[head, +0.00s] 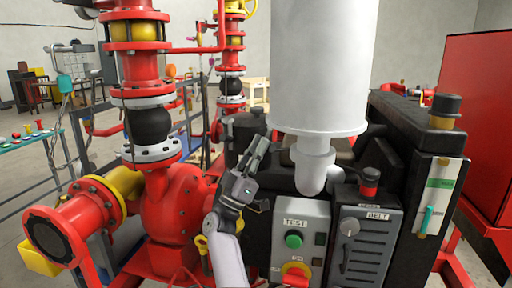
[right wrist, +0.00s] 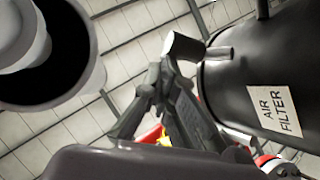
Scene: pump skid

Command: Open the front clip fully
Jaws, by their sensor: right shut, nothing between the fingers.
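My right gripper (head: 258,152) is shut and empty, raised in front of the dark engine parts in the middle of the head view. In the right wrist view its fingers (right wrist: 158,82) come together near the black canister (right wrist: 232,88), which carries an AIR FILTER label (right wrist: 274,108). A short stub with a pale round end (right wrist: 183,46) shows beside the canister, just past the fingertips. I cannot make out the front clip or its state in either view. My left gripper is not in view.
A white cylinder on a bent pipe (head: 320,70) stands right of the gripper. Below are a TEST box (head: 301,232) and a BELT panel (head: 367,245). Red pump piping (head: 175,205) stands at left. A large round grey part (right wrist: 85,60) shows in the wrist view.

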